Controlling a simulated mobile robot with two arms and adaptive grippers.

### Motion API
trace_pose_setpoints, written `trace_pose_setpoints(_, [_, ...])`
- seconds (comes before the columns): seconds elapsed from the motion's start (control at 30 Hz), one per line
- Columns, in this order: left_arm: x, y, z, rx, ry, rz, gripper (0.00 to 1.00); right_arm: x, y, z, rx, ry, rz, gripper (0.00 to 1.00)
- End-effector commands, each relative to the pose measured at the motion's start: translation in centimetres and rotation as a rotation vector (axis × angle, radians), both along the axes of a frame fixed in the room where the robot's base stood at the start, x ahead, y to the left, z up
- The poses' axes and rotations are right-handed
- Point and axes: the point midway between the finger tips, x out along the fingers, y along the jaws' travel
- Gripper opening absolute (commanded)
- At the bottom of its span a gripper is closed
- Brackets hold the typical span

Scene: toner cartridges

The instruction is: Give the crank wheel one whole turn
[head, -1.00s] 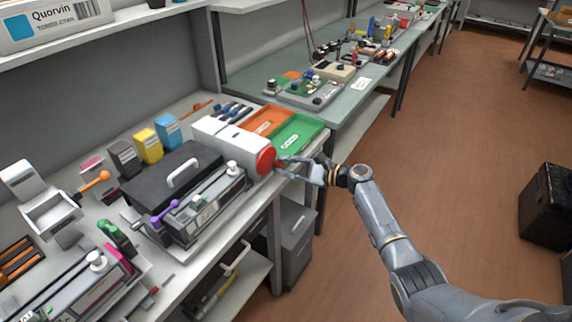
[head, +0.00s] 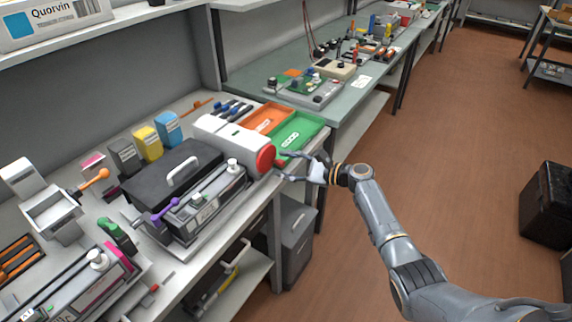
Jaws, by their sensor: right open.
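The crank wheel (head: 265,158) is a red disc on the right end face of a white box-shaped machine (head: 228,139) on the workbench. A small red knob (head: 279,163) sticks out from the wheel toward my gripper. My right gripper (head: 284,166) comes in from the right with its fingers spread, one above and one below the knob's level. It is open, and I cannot tell whether a finger touches the knob. My left gripper is out of view.
A green tray (head: 312,129) and an orange tray (head: 268,117) lie behind the machine. A black case (head: 172,172) with a grey handle and a cartridge fixture (head: 207,207) stand to its left.

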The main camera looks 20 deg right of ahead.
Motion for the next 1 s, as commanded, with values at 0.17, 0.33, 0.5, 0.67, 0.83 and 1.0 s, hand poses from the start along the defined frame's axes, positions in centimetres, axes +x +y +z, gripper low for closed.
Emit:
trace_pose_setpoints(0.17, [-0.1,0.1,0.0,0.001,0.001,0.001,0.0,-0.5,-0.6,0.1,0.0,0.0,-0.001,0.45])
trace_pose_setpoints(0.33, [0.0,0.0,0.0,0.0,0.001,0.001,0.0,-2.7,-2.7,0.5,-0.002,0.0,-0.001,0.45])
trace_pose_setpoints(0.5, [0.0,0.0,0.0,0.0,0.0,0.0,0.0,-5.3,-5.4,1.1,-0.003,0.0,-0.002,0.45])
trace_pose_setpoints(0.67, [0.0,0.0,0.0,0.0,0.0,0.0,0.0,-7.2,-7.3,1.5,-0.002,0.0,-0.001,0.45])
trace_pose_setpoints(0.83, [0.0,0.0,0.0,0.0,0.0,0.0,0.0,-8.2,-8.3,1.7,0.0,0.002,0.0,0.45])
trace_pose_setpoints(1.0, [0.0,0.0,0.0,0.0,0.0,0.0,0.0,-8.4,-8.5,1.8,0.001,0.001,0.0,0.45])
